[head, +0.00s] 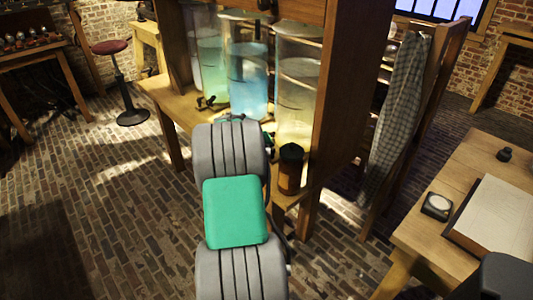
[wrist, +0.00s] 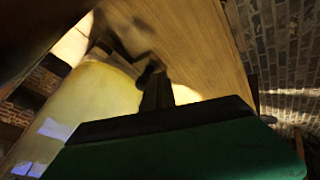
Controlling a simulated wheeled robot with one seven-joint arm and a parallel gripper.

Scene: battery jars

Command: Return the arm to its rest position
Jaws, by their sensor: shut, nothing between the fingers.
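My arm reaches forward from the bottom of the head view, toward the bench with the glass jars. My gripper is mostly hidden there behind the arm's grey links. In the wrist view my gripper (wrist: 154,72) shows as dark fingers beyond the green wrist housing, shut with nothing seen between them. The fingers are over or beside the wooden bench top, close to a large jar of pale yellow liquid (wrist: 95,105). I cannot tell whether they touch anything.
The bench (head: 170,98) carries a green jar (head: 212,68), a blue jar (head: 248,85) and the pale yellow jar (head: 297,105). A brown bottle (head: 289,175) stands right of my arm. A wooden post (head: 343,90) rises nearby. The brick floor (head: 110,220) at left is open.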

